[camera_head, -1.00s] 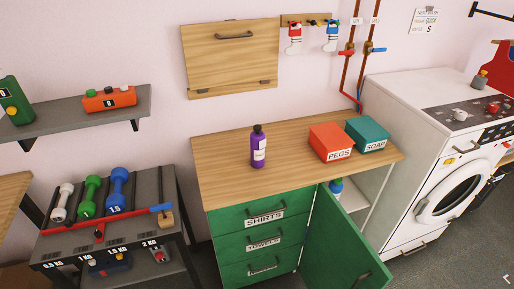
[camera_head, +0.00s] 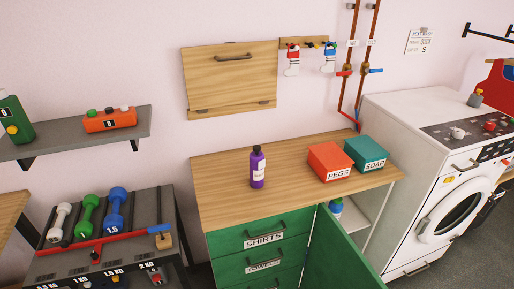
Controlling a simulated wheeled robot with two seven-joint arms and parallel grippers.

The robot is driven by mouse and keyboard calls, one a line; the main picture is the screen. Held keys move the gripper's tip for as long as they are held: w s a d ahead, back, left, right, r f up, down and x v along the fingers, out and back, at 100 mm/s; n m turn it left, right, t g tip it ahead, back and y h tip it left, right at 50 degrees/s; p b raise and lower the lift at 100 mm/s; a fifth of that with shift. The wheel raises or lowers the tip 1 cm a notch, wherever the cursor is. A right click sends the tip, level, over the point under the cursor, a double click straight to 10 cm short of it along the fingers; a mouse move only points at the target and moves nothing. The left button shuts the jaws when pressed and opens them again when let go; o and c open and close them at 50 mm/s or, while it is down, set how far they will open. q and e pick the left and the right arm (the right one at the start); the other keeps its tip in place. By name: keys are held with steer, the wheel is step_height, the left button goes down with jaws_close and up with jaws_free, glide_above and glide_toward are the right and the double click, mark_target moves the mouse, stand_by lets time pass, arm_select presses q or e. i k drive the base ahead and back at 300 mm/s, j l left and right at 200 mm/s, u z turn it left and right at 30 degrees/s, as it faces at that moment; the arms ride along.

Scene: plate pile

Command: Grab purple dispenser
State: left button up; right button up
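A purple dispenser (camera_head: 257,168) with a dark cap and a white label stands upright on the wooden top of the green cabinet (camera_head: 222,188). It stands left of the red PEGS box (camera_head: 329,160), with bare wood between them. Neither of my grippers shows in the head view.
A teal SOAP box (camera_head: 367,153) sits behind and right of the PEGS box. The green cabinet door (camera_head: 340,255) stands open at the front. A white washing machine (camera_head: 400,135) is on the right. A rack with dumbbells (camera_head: 90,215) is on the left. The counter around the dispenser is clear.

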mark_target(257, 162)
steer(key=l+u, duration=0.1)
steer(key=l, duration=0.3)
steer(key=k+l+u, duration=0.1)
steer(key=l, duration=0.3)
steer(key=l+u, duration=0.2)
steer(key=l, duration=0.5)
steer(key=l+u, duration=0.2)
steer(key=l, duration=0.5)
steer(key=l+u, duration=0.2)
steer(key=l, duration=0.5)
steer(key=k+l+u, duration=0.15)
steer(key=l, duration=0.5)
